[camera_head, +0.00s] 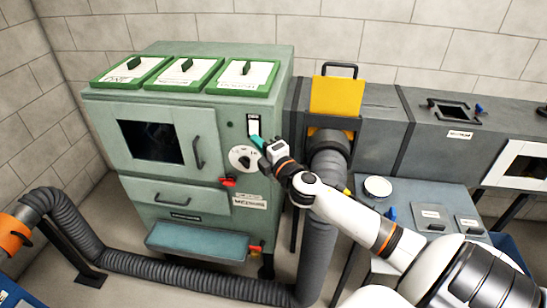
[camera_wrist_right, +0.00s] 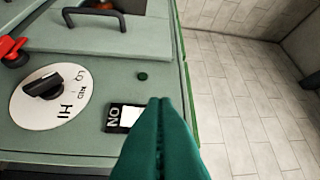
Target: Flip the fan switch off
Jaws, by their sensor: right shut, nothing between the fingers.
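The fan switch (camera_head: 253,124) is a small upright plate, black and white, on the front of the green cabinet. In the right wrist view the switch (camera_wrist_right: 122,117) shows the letters "ON" on its black end beside a white part. Which way the switch is set I cannot tell. My right gripper (camera_head: 256,141) has teal fingers and is shut and empty, just below the switch in the head view. In the right wrist view the fingertips (camera_wrist_right: 160,102) lie beside the switch and the fingers cover its edge. Whether they touch it I cannot tell. My left gripper is out of view.
A dial (camera_head: 243,158) marked with speed settings sits just below the switch; a red lever (camera_head: 227,181) is lower left of it. A grey duct hose (camera_head: 327,175) rises right of the cabinet, under a yellow plate (camera_head: 337,97). A small dark button (camera_wrist_right: 142,76) is near the switch.

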